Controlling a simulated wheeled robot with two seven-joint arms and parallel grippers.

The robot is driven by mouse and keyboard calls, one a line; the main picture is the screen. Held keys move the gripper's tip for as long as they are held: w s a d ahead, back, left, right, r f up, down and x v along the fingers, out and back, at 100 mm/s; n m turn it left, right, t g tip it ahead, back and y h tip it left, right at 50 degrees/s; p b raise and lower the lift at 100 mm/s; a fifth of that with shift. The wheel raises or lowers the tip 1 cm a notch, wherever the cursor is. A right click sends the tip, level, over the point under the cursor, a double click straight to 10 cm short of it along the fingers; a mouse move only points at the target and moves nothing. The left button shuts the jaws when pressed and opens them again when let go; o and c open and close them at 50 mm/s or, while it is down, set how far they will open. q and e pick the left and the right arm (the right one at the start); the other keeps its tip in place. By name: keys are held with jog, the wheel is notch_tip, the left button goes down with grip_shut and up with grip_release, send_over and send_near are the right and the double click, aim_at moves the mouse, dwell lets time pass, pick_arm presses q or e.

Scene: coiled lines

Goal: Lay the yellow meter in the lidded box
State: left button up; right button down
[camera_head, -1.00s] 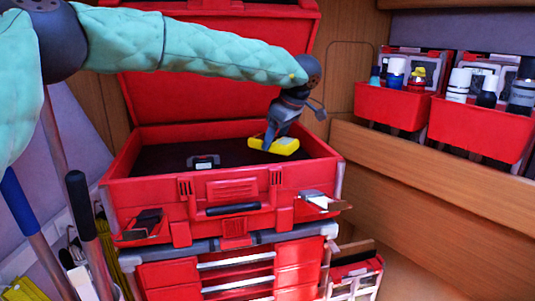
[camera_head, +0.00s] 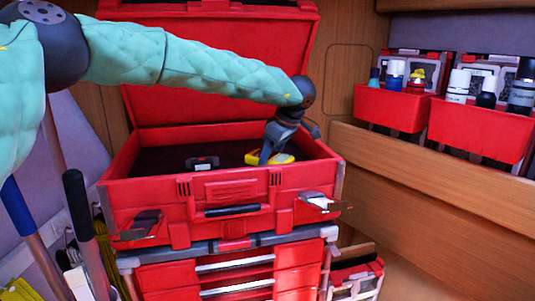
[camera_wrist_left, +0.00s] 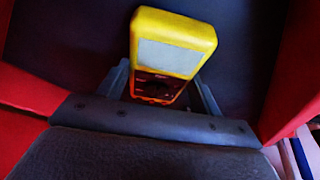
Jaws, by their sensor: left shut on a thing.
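The yellow meter (camera_head: 282,158) is inside the open red lidded box (camera_head: 235,190), toward its right side, low near the dark floor. My left gripper (camera_head: 266,155) reaches down into the box and is shut on the meter. In the left wrist view the meter (camera_wrist_left: 172,45) shows its pale screen and dark dial part, with a gripper finger on each side (camera_wrist_left: 160,92). Whether the meter touches the box floor I cannot tell. The box's lid (camera_head: 225,60) stands open at the back. My right gripper is not in view.
A small dark device (camera_head: 202,163) lies in the box, left of the meter. Latches stick out at the box front. Red bins (camera_head: 392,106) with bottles hang on the right wall. Poles stand at the left. The box's left part has free floor.

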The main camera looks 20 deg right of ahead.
aim_at(277, 157)
pick_arm(q)
jog(key=shift+f, duration=0.1)
jog(key=o, duration=1.1)
jog(key=shift+r, duration=0.3)
jog(key=p+v, duration=0.1)
jog(key=v, duration=0.3)
jog(key=shift+r+p, duration=0.1)
jog(key=shift+p, duration=0.2)
jog(key=p+v, duration=0.2)
jog(key=v, duration=0.5)
jog(key=shift+s+d+r, duration=0.1)
jog(key=shift+d+r, duration=0.05)
jog(key=shift+r, duration=0.1)
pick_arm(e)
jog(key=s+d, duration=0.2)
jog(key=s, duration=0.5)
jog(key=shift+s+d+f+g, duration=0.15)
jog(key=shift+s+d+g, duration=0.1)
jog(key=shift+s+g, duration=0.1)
